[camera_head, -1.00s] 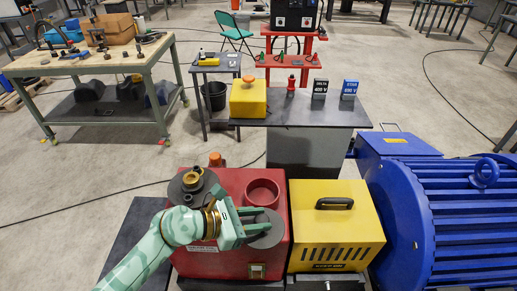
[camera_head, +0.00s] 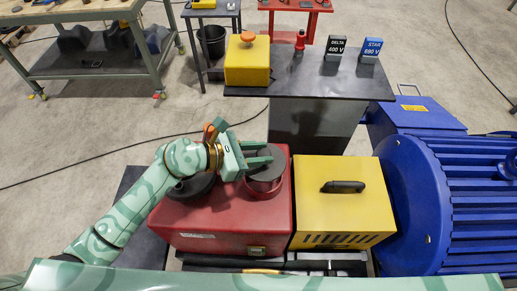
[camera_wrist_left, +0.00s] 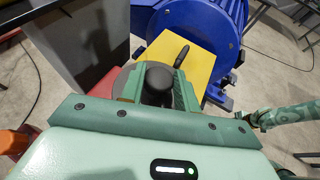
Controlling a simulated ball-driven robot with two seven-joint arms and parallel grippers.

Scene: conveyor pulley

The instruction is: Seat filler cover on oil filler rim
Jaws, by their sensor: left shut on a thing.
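The filler cover (camera_head: 266,167) is a dark grey disc with a knob (camera_wrist_left: 158,78). My left gripper (camera_head: 257,158) is shut on the knob, with one finger on each side in the left wrist view. The cover is over the red oil filler rim (camera_head: 264,187) on top of the red housing (camera_head: 220,222). The rim's front wall shows below the cover; its far side is hidden. I cannot tell whether cover and rim touch. My right gripper does not show clearly; a patterned green arm link of mine is at the right of the wrist view.
A dark round part (camera_head: 190,187) is on the housing's left, partly behind my arm. A yellow box (camera_head: 345,205) with a black handle is right of the housing, then a large blue motor (camera_head: 415,195). A dark table (camera_head: 320,85) with a yellow block (camera_head: 247,65) stands behind.

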